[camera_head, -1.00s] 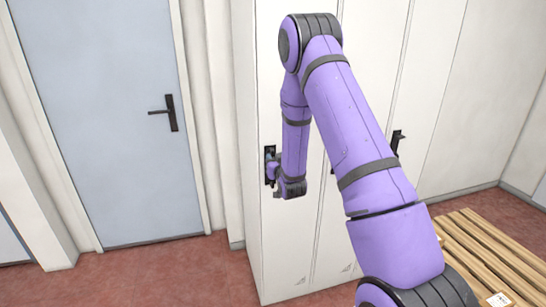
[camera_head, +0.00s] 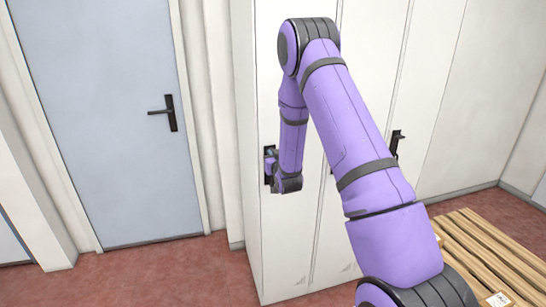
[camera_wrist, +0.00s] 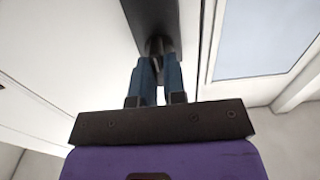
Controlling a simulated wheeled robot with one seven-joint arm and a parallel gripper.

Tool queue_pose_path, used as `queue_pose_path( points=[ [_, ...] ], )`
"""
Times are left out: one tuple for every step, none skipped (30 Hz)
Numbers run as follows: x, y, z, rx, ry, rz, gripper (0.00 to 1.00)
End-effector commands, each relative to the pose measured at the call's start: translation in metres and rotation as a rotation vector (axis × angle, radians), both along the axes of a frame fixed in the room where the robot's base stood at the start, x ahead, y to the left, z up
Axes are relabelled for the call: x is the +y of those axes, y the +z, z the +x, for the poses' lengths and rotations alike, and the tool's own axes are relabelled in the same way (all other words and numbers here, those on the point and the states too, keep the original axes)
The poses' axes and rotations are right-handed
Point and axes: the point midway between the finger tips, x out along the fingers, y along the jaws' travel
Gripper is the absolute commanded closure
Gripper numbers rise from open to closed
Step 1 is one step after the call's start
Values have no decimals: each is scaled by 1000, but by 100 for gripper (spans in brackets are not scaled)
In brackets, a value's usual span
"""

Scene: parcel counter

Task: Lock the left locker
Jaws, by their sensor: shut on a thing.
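The left locker (camera_head: 285,240) is the tall white door at the left end of the locker row, and it looks shut. A dark lock plate (camera_head: 267,176) sits on it near its left edge, largely covered by my wrist. The plate (camera_wrist: 150,12) also shows in the wrist view, with a small dark handle or knob (camera_wrist: 155,43) standing out from it. My gripper (camera_wrist: 158,62) has its two blue fingers at this dark piece, shut on it. The fingertips hide part of it, and I cannot tell its exact turn.
Another locker to the right carries a dark handle (camera_head: 397,140). A wooden pallet (camera_head: 485,252) lies on the floor at the right. A pale blue door (camera_head: 105,120) stands at the left, with free red floor (camera_head: 165,270) before it.

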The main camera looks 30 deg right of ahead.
Motion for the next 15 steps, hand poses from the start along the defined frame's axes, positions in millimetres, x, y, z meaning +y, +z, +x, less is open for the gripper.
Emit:
queue_pose_path(
  points=[
    [0, 0, 0, 2, 0, -6, 100],
    [0, 0, 0, 3, 0, -11, 100],
    [0, 0, 0, 6, 0, -19, 100],
    [0, 0, 0, 8, 0, -28, 100],
    [0, 0, 0, 11, 0, -37, 100],
    [0, 0, 0, 15, 0, -53, 100],
    [0, 0, 0, 19, 0, -66, 100],
    [1, 0, 0, 23, 1, -82, 100],
    [1, 0, 0, 30, 1, -105, 100],
    [1, 0, 0, 36, 1, -124, 100],
    [1, 0, 0, 41, 1, -144, 100],
    [2, 0, 0, 50, 1, -174, 100],
    [2, 0, 0, 57, 2, -198, 100],
    [2, 0, 1, 64, 2, -222, 100],
    [2, 0, 1, 74, 2, -257, 100]
  ],
)
